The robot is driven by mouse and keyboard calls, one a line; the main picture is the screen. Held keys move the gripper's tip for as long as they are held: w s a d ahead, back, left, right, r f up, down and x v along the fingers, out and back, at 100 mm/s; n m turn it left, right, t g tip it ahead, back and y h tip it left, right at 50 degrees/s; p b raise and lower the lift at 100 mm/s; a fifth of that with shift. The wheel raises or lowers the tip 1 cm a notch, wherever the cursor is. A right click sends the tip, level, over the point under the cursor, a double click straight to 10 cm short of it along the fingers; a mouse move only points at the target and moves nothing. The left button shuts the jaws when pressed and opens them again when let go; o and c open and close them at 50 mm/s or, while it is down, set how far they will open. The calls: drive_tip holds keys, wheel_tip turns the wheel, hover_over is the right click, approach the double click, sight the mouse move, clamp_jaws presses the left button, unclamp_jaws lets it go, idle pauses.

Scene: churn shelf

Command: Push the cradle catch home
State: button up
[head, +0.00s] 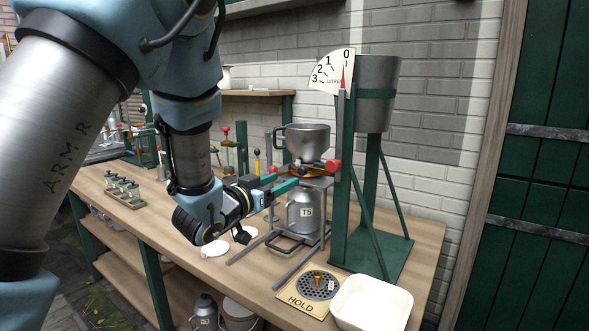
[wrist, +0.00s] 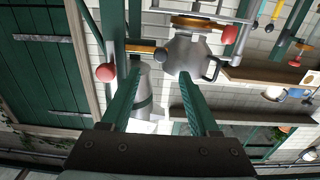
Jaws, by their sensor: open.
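A metal cradle stand (head: 316,184) on the bench bears a grey handled pot (head: 305,139), also visible in the wrist view (wrist: 187,53). A red knob (head: 333,166) sits at the stand's right side; a red ball (wrist: 105,72) with an orange-brown bar (wrist: 140,46) shows in the wrist view. I cannot tell for sure which part is the catch. My gripper (head: 286,181) is open and empty, its green fingers pointing at the stand from the left, just below the pot. In the wrist view the fingers (wrist: 160,85) spread wide, apparently apart from the bar.
A can marked T5 (head: 304,212) stands under the cradle. A green post with a dial (head: 333,72) and a hopper (head: 376,90) rises at right. A HOLD plate (head: 307,291) and a white tub (head: 371,305) lie in front. A tray of small weights (head: 124,191) stands at left.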

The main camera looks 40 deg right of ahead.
sight(301, 171)
drive_tip(key=p+x, duration=0.2)
drive_tip(key=x, duration=0.5)
drive_tip(key=shift+d+p, duration=0.2)
drive_tip(key=shift+p, duration=0.1)
drive_tip(key=shift+w, duration=0.1)
clamp_jaws()
idle(1.0)
